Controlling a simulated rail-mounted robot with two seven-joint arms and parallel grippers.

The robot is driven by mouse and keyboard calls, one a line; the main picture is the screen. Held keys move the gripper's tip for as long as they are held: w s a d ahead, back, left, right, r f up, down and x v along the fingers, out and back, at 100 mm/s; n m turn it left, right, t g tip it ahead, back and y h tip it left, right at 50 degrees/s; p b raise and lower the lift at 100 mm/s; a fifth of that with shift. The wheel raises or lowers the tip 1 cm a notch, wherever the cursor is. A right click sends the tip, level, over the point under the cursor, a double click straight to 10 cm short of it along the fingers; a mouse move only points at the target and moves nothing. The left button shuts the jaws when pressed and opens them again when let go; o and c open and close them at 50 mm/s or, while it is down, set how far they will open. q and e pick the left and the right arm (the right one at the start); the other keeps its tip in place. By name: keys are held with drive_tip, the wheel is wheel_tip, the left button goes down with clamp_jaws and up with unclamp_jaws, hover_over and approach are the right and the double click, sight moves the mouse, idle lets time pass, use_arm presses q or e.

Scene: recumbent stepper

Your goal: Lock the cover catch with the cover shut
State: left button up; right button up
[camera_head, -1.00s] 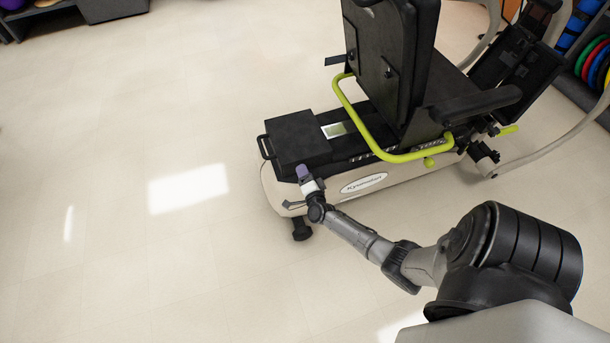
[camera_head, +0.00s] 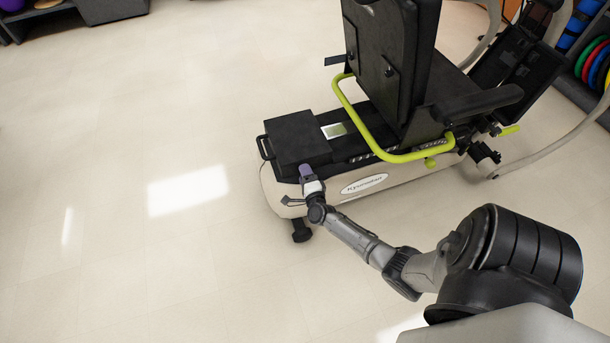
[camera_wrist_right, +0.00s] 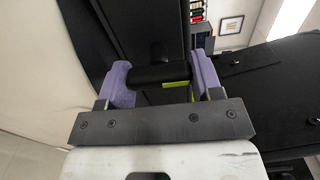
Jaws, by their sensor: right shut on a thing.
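The black box-shaped cover (camera_head: 297,137) sits flat on the rear end of the stepper's base and looks shut. My right gripper (camera_head: 306,171) is at the near side of this cover, low by its front edge. In the right wrist view its purple fingers stand either side of a short black bar, which I take to be the cover catch (camera_wrist_right: 160,75), and are shut on it. In the head view the catch is hidden by the gripper, and I cannot tell if it is locked. My left gripper is not in view.
The stepper's seat (camera_head: 400,70) and its yellow-green rail (camera_head: 350,115) stand right of the cover. A black foot (camera_head: 301,230) is below the gripper. The floor (camera_head: 120,200) to the left is clear. A rack of coloured plates (camera_head: 593,62) is at the far right.

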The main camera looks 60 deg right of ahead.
drive_tip(key=o, duration=0.9)
drive_tip(key=shift+s+a, duration=0.2)
drive_tip(key=shift+p+v, duration=2.65)
drive_tip(key=shift+v, duration=4.05)
